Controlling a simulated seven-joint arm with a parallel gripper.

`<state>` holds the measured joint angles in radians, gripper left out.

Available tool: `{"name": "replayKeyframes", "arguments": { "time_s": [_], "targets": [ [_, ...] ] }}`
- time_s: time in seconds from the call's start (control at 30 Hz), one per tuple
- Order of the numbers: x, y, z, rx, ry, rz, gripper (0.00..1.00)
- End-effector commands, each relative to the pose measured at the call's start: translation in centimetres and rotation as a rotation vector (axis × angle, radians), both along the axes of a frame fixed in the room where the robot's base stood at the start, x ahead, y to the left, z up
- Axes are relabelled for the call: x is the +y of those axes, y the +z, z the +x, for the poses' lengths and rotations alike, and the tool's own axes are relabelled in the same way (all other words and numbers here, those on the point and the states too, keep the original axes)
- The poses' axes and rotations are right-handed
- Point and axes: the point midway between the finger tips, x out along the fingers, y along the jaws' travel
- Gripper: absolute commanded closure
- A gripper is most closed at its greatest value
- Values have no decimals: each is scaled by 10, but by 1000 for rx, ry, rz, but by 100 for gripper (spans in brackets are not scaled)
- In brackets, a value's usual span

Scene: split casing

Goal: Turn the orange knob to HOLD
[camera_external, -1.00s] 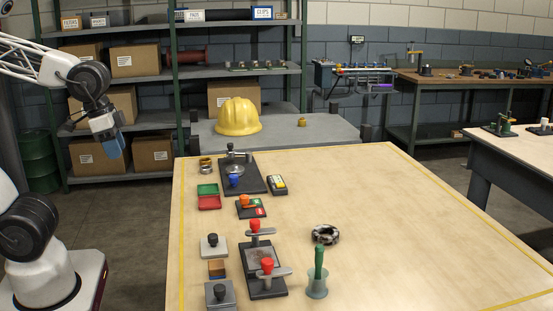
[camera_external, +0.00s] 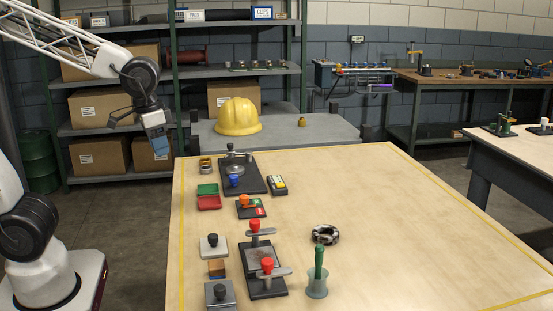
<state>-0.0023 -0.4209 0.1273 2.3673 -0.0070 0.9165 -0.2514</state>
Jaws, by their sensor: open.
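The orange knob (camera_external: 244,200) stands on a small dark base plate (camera_external: 250,212) near the left side of the table.
Close to the knob are green (camera_external: 207,189) and red (camera_external: 209,203) trays, a dark fixture with a blue knob (camera_external: 236,181), and a yellow-black device (camera_external: 278,184). Red-handled clamps (camera_external: 267,265) stand in front. The table's right half (camera_external: 430,230) is mostly clear.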

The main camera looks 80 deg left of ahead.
Motion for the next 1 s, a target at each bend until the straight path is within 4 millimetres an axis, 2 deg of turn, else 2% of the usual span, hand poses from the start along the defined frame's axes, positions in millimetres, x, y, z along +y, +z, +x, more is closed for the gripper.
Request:
{"name": "replayKeyframes", "arguments": {
  "time_s": [0.03,0.37,0.7,1.0],
  "targets": [
    [1,-3,12,10,23,-3,45],
    [4,-23,83,59,191,-21,45],
    [9,-58,154,108,365,-32,45],
    [13,-90,203,140,491,-34,45]
  ]
}}
